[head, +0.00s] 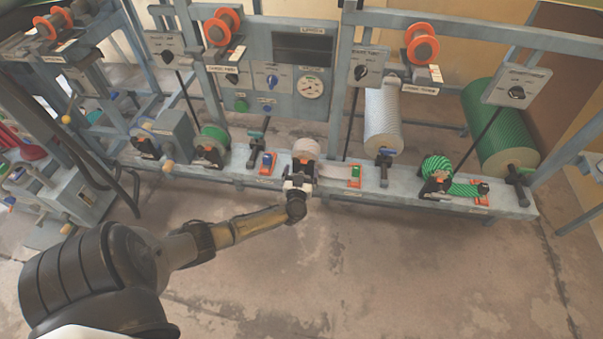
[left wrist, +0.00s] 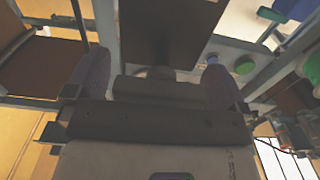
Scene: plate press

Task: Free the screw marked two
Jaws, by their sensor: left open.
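My left gripper (head: 297,186) is at the front edge of the bench, just in front of a pale roll (head: 306,149) with an orange and black holder. In the left wrist view its two fingers stand apart, one each side of a dark block (left wrist: 160,90). The jaws look open, and I cannot tell whether they touch anything. Small orange blocks sit along the bench: one with a blue top (head: 267,162), one with a green top (head: 355,172), and a dark-topped one (head: 482,189). No number is readable, so I cannot tell which screw is marked two. My right gripper is out of view.
A panel with knobs and a gauge (head: 311,87) stands behind the bench (head: 330,187). A white roll (head: 383,122), a large green roll (head: 497,128) and orange spools (head: 422,45) fill the frame. Machinery (head: 68,195) stands at left. The floor in front is clear.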

